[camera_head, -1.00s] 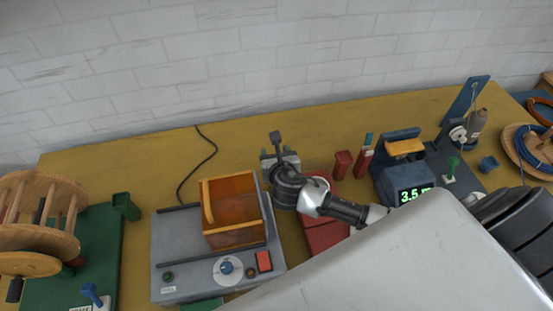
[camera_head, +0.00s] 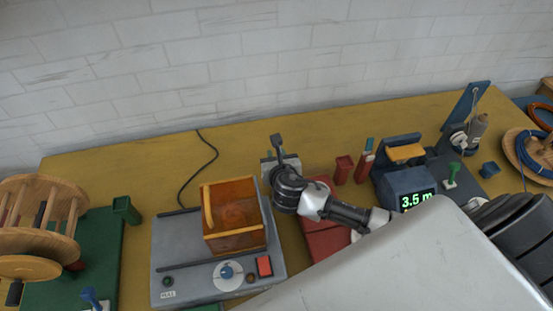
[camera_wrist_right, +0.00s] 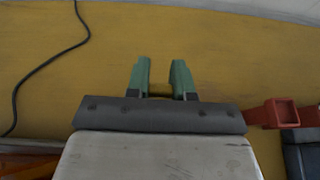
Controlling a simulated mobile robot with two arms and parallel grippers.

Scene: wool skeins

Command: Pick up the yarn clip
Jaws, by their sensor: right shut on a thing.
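My right gripper (camera_head: 277,145) is beyond the grey machine's back right corner, beside the red pad, its fingers pointing toward the wall. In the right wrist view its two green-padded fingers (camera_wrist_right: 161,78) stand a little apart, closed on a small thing. I take this to be the yarn clip, but the fingers and palm mostly hide it, and its shape and colour cannot be made out. My left gripper is not in view.
A grey machine (camera_head: 178,245) carries an orange bin (camera_head: 233,210). A red pad (camera_head: 325,243), red holder (camera_head: 343,168) and blue meter (camera_head: 404,190) stand to the right. A black cable (camera_head: 201,170) crosses the table. The yellow tabletop (camera_head: 270,125) toward the wall is clear.

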